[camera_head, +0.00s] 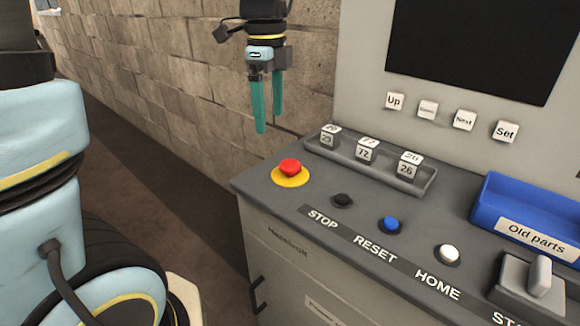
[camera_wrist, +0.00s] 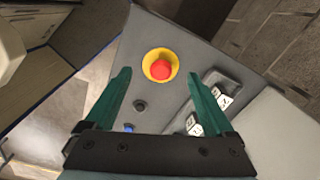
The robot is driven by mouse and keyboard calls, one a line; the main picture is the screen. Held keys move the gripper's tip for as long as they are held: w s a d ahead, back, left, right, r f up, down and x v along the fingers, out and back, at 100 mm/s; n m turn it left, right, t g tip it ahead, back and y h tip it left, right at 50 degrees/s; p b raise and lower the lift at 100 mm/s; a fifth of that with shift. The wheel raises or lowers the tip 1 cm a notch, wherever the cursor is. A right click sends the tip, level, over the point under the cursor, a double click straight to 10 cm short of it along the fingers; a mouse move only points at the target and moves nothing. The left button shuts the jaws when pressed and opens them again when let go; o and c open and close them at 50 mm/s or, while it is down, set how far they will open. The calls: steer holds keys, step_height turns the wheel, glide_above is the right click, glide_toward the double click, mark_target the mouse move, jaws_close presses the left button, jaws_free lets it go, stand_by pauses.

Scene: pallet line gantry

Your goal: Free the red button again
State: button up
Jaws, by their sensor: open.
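The red button (camera_head: 290,167) is a mushroom cap on a yellow round base (camera_head: 291,180) at the console's left back corner. In the wrist view the red button (camera_wrist: 161,70) shows on its yellow ring, between and beyond the two fingers. My gripper (camera_head: 268,125) is open and empty, with teal fingers pointing down. It hangs above the console's left end, in front of the brick wall in the picture, apart from the button. Nothing covers the button. I cannot tell whether the button is pressed in or raised.
A grey tray (camera_head: 416,188) with numbered blocks lies right of the button. Black (camera_head: 343,200), blue (camera_head: 390,224) and white (camera_head: 447,253) buttons line the console front. A blue bin (camera_head: 500,186) and a lever switch (camera_head: 540,275) are at the right. An upright panel rises behind.

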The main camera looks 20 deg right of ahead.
mark_target(290, 163)
steer(key=d+f+m, duration=0.1)
steer(key=f, duration=0.2)
steer(key=s+d+f+m, duration=0.1)
steer(key=f, duration=0.2)
steer(key=s+d+f+m+p, duration=0.1)
steer(key=f+m, duration=0.1)
steer(key=f, duration=0.2)
steer(key=shift+d, duration=0.2)
jaws_close()
stand_by(0.7)
